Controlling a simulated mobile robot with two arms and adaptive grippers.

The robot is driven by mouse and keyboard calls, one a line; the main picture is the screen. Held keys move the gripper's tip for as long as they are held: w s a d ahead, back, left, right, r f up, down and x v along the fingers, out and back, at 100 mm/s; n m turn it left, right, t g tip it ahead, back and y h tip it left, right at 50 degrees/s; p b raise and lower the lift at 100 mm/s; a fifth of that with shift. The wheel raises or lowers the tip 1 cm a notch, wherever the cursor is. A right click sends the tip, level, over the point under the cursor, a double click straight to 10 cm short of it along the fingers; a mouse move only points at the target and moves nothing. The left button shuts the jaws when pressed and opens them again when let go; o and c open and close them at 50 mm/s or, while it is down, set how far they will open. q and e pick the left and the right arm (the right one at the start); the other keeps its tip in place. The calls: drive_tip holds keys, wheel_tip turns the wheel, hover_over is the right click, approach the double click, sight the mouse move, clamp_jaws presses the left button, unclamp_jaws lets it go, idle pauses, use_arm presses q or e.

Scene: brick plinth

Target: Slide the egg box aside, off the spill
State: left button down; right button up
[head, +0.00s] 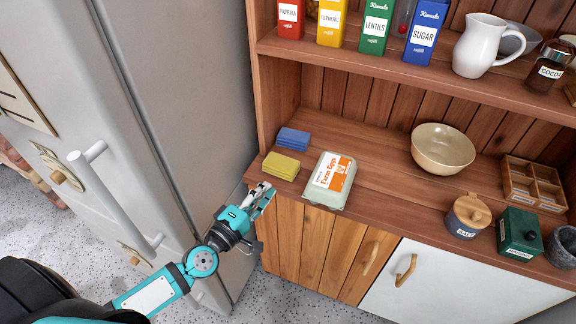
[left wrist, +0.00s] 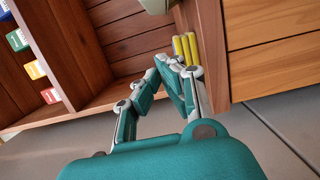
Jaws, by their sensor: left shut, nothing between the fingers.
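The egg box (head: 330,178), pale green-grey with an orange and white "Farm Eggs" label, sits shut on the wooden counter near its front edge. A pale piece at the top of the left wrist view (left wrist: 155,5) looks like part of it. No spill shows; anything under the box is hidden. My left gripper (head: 265,190) is shut and empty at the counter's front left corner, left of the egg box and apart from it. Its fingers also show in the left wrist view (left wrist: 170,62). My right gripper is not in view.
A yellow folded stack (head: 281,166) lies just behind my left gripper, with a blue one (head: 293,139) behind it. A beige bowl (head: 442,148), salt jar (head: 468,215), green box (head: 518,234) and wooden divided tray (head: 534,184) stand to the right. Counter between egg box and salt jar is clear.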

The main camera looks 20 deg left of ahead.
sight(321, 175)
use_arm(q)
drive_tip(key=p+x, duration=0.1)
drive_tip(key=x, duration=0.8)
drive_tip(key=shift+w+d+r, duration=0.1)
drive_tip(key=shift+w+d, duration=0.05)
drive_tip(key=shift+w, duration=0.1)
drive_tip(key=d+p, duration=0.1)
drive_tip(key=d, duration=0.2)
drive_tip(key=shift+d, duration=0.5)
drive_tip(key=d+p, duration=0.2)
drive_tip(key=d, duration=0.3)
drive_tip(key=shift+d+r, duration=0.1)
drive_tip(key=shift+d, duration=0.05)
drive_tip(key=d, duration=1.1)
drive_tip(key=shift+w+d, duration=0.15)
drive_tip(key=shift+p, duration=0.3)
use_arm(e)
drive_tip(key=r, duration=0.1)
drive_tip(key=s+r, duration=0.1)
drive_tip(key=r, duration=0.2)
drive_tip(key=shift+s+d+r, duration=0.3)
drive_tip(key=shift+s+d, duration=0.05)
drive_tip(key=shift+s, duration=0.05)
